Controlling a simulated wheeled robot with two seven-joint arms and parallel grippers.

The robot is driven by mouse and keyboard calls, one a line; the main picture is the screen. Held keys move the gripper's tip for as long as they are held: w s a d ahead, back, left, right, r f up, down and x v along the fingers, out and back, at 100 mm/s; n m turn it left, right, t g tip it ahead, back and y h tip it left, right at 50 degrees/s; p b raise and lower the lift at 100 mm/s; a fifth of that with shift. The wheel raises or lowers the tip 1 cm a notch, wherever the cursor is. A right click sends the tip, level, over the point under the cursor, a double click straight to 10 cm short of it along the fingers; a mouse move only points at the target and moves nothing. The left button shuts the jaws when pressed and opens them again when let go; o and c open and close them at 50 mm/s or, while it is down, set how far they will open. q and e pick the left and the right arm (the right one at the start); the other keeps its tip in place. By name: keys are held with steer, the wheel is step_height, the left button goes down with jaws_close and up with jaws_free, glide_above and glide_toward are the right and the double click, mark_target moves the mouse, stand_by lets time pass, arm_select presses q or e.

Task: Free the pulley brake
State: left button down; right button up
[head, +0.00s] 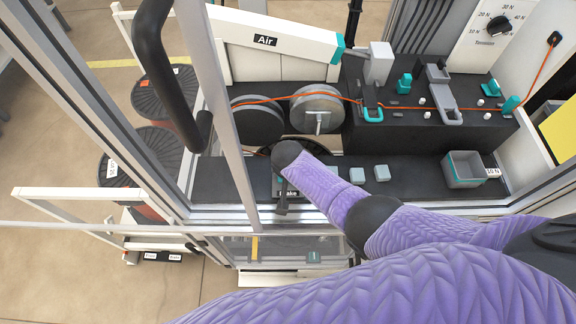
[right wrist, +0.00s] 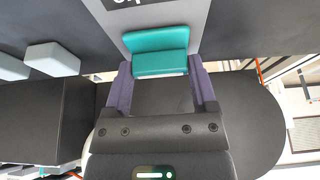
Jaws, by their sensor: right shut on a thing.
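In the right wrist view, my right gripper (right wrist: 160,64) is shut on a teal block, the brake lever's handle (right wrist: 160,48). One finger is on each side of it. The handle sits on a grey plate (right wrist: 188,12) with a partly visible dark label. In the head view, my purple right arm reaches to the brake (head: 288,194), whose label is partly covered, and hides most of the gripper and lever. Behind it are a dark pulley wheel (head: 256,126) and a light grey wheel (head: 318,113) with a small crank. An orange wire (head: 425,108) runs over them. My left gripper is out of view.
Pale blocks (head: 382,173) and an open grey-teal bin (head: 466,170) stand on the dark shelf right of my arm. A door frame with a black handle (head: 170,75) stands at left. Wire spools (head: 140,155) are beyond it.

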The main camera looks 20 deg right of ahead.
steer(key=shift+w+r, duration=0.1)
stand_by(0.3)
steer(key=o, duration=1.2)
steer(key=shift+c, duration=0.2)
steer(key=p+v, duration=0.6)
steer(key=v, duration=0.4)
